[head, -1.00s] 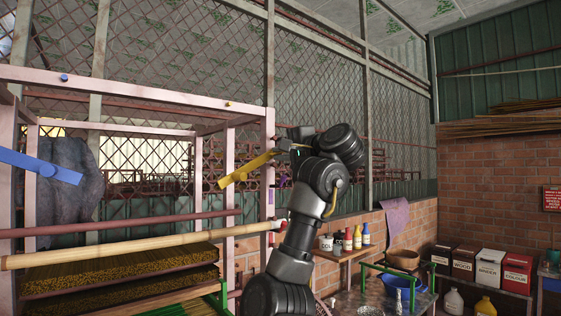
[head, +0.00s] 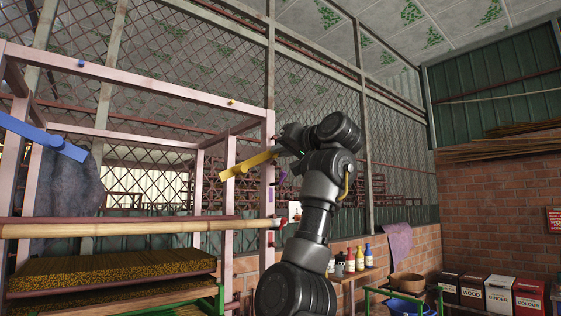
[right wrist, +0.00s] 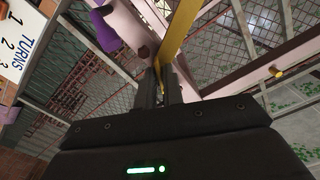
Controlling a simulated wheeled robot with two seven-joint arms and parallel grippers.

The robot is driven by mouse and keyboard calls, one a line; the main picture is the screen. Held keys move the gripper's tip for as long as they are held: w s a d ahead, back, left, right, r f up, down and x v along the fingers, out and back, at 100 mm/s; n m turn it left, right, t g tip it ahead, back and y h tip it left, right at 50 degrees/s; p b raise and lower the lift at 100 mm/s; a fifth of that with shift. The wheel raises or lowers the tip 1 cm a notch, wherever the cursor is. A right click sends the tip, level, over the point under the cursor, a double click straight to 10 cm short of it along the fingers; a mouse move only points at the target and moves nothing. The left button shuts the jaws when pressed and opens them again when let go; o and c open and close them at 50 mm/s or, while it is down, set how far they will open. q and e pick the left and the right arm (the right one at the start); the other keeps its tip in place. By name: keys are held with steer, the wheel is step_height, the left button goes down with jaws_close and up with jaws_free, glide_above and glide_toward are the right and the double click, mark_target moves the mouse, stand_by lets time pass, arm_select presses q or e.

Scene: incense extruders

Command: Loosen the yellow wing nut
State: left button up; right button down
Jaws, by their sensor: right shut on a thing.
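The yellow wing nut (head: 247,165) is a long flat bar at the right front post of the pink frame. It slants up to the right. My right gripper (head: 279,150) is at its upper right end. In the right wrist view the yellow bar (right wrist: 180,32) runs down between the fingers of my right gripper (right wrist: 161,85), which are shut on it. The fingertips are small and partly hidden in the head view. My left gripper is not in view.
A blue bar (head: 42,137) is at the frame's left. A bamboo pole (head: 130,229) crosses the front above trays of incense (head: 110,268). A purple part (right wrist: 105,28) and a "TURNS" sign (right wrist: 22,45) lie close to my right gripper. Labelled boxes (head: 500,293) stand at the right.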

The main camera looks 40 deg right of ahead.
steer(key=n+b, duration=0.2)
steer(key=n, duration=0.1)
steer(key=shift+f, duration=0.2)
steer(key=shift+r+n+b, duration=0.1)
steer(key=shift+n+b, duration=0.65)
steer(key=shift+n, duration=0.95)
steer(key=c, duration=1.5)
jaws_free()
steer(key=shift+r, duration=0.1)
